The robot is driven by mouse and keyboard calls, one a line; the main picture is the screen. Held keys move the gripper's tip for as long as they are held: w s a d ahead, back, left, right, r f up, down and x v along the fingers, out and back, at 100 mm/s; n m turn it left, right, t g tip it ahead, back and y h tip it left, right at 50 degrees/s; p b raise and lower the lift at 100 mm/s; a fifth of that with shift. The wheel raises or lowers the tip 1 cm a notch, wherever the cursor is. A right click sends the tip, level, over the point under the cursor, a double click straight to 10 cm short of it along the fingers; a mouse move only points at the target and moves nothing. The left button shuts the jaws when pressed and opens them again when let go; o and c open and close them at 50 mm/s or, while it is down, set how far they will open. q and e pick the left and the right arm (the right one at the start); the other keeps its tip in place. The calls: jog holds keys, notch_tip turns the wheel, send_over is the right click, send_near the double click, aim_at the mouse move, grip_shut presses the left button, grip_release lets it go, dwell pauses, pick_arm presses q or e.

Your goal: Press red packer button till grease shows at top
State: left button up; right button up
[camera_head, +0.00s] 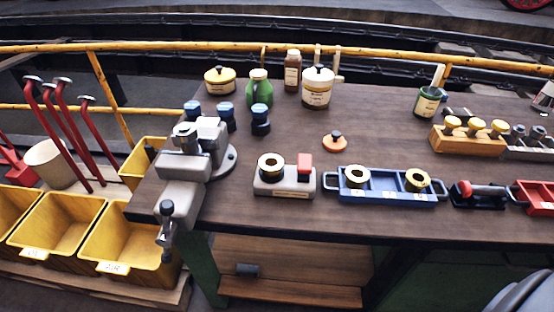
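The packer (285,188) is a light grey block near the front edge of the bench, left of its middle. A brass ring with a dark centre (271,166) sits on its left part, and no grease can be made out there at this size. The red button (305,165) stands up on its right part, with nothing on it. A small pale label is on the packer's front. Neither of my grippers is in view.
A grey vise (186,168) stands left of the packer. A blue tray (388,192) with brass rings lies close on its right. An orange knobbed lid (334,142) lies behind. Blue-capped jars, a green can (259,92) and pots stand farther back.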

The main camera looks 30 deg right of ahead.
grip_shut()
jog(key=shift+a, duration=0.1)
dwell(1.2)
